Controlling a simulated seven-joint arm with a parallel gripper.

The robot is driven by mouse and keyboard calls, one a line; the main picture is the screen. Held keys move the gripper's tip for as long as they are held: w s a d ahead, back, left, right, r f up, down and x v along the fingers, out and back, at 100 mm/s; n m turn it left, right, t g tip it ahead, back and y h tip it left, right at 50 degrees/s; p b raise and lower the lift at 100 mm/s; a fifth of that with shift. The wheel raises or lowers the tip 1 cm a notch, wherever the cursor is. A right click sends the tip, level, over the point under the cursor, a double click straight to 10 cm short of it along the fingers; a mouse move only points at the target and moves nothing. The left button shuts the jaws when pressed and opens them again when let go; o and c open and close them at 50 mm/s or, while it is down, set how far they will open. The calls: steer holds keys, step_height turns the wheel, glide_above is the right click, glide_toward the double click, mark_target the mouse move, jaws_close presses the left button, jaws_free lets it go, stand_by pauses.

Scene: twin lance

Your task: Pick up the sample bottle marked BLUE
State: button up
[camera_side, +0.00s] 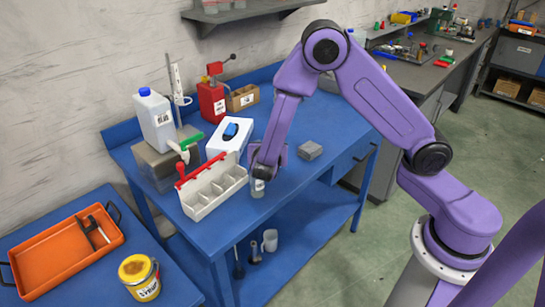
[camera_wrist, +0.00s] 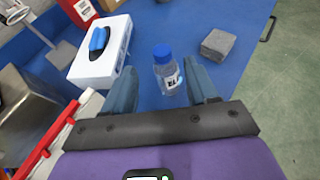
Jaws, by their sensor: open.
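A small clear sample bottle (camera_wrist: 167,72) with a blue cap and a white label stands on the blue bench. The dark marks on its label are too small to read surely. In the side view the bottle (camera_side: 257,188) is just below and partly behind my gripper (camera_side: 264,172), near the bench's front edge. In the wrist view my gripper (camera_wrist: 162,84) is open, with one finger on each side of the bottle. Gaps show between the fingers and the bottle, and nothing is held.
A white compartment rack (camera_side: 215,190) with a red handle stands close left of the bottle. A white box (camera_side: 229,138) with a blue object on top is behind it. A grey block (camera_side: 310,150) lies to the right. The bench between block and bottle is clear.

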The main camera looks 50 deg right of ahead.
steer(key=shift+x, duration=2.8)
steer(key=shift+s+d, duration=0.1)
jaws_close()
